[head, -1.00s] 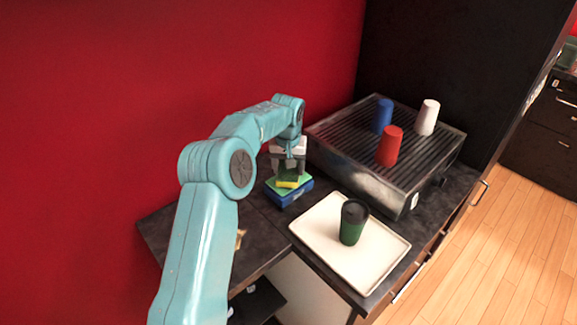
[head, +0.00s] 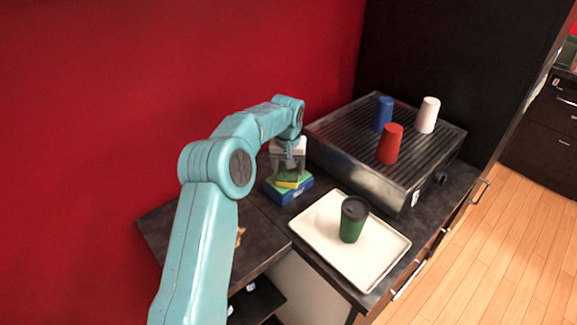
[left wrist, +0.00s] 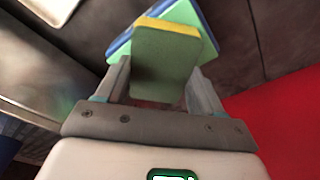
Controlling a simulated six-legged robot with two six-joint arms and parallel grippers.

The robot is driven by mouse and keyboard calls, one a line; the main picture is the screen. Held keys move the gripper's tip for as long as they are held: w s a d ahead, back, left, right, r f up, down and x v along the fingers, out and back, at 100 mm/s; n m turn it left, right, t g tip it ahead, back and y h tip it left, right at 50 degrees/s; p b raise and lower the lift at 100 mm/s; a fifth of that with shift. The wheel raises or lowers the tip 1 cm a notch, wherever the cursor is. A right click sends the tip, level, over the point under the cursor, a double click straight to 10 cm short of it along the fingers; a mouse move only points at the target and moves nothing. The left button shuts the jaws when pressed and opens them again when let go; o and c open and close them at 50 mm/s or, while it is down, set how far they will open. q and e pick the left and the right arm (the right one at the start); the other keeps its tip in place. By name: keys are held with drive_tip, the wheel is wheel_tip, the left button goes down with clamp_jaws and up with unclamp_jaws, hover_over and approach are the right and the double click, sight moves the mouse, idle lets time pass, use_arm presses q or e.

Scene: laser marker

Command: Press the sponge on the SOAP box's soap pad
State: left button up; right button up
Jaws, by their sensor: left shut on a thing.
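The sponge (head: 288,178) is a green block with a yellow layer. My left gripper (head: 288,168) is shut on it, directly over the SOAP box. The blue SOAP box (head: 292,195) sits on the dark counter, with its green soap pad (head: 305,180) on top. In the left wrist view, the sponge (left wrist: 165,62) stands between the fingers and covers much of the green pad (left wrist: 203,42) and blue box (left wrist: 119,46). The sponge's lower edge is at or very near the pad; I cannot tell whether they touch. My right gripper is not in view.
A white tray (head: 368,267) with a dark-lidded green cup (head: 352,222) lies in front right of the box. A ribbed metal machine (head: 350,157) behind it carries blue (head: 383,113), red (head: 389,145) and white (head: 427,115) cups. A red wall (head: 150,80) stands behind.

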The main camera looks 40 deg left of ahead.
use_arm(q)
drive_tip(key=shift+f, duration=0.6)
idle(1.3)
wheel_tip(320, 180, up, 7)
drive_tip(key=p, duration=0.5)
drive_tip(key=shift+r, duration=0.15)
idle(0.4)
idle(0.5)
